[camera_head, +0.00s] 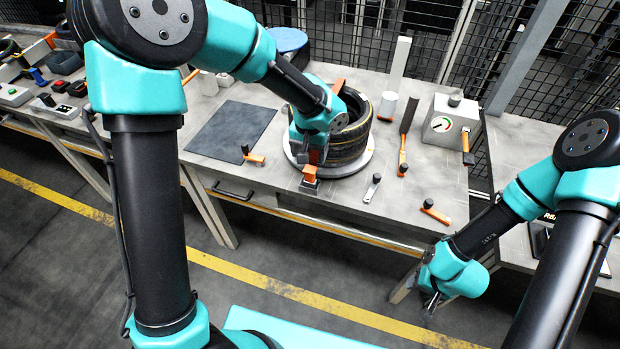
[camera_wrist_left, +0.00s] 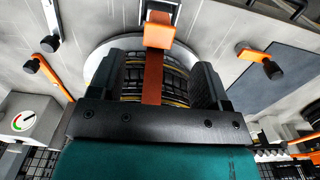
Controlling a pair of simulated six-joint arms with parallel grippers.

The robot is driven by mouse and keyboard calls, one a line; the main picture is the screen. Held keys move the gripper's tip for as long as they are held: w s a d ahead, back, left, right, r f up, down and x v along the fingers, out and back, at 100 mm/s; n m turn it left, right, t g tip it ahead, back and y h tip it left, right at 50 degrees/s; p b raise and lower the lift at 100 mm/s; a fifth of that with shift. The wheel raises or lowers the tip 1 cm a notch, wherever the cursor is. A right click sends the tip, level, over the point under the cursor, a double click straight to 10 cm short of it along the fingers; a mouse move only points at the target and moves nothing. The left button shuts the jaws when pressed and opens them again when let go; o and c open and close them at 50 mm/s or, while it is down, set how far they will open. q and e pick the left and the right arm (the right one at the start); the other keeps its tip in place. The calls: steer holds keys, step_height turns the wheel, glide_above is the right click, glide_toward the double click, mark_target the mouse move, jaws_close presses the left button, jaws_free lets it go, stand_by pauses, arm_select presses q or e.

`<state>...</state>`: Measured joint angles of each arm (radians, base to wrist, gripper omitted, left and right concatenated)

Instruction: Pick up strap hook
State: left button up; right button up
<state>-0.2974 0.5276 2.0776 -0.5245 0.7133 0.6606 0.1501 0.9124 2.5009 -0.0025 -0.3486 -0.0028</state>
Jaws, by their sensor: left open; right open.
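The strap hook (camera_head: 310,174) is an orange block with a dark metal end. It hangs at the front of the tyre (camera_head: 347,146) on an orange strap (camera_head: 338,86) that runs over the tyre. In the left wrist view the hook (camera_wrist_left: 158,35) is at top centre, with the strap (camera_wrist_left: 153,80) running down from it. My left gripper (camera_head: 313,154) is over the front of the tyre. Its fingers are open on both sides of the strap, with visible gaps. My right gripper (camera_head: 432,304) is in front of the table at lower right, away from the hook; its fingers are small here.
The tyre sits on a round pale turntable (camera_head: 360,165) on the grey workbench (camera_head: 280,185). Orange-handled tools (camera_head: 402,158) lie right of the tyre, beside a gauge box (camera_head: 452,122). A dark mat (camera_head: 232,130) lies left. Black mesh fencing stands behind.

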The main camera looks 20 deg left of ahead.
mark_target(310, 169)
arm_select(q)
steer(key=shift+f, duration=1.45)
steer(key=shift+f, duration=2.6)
steer(key=shift+c, duration=0.2)
steer(key=c, duration=1.1)
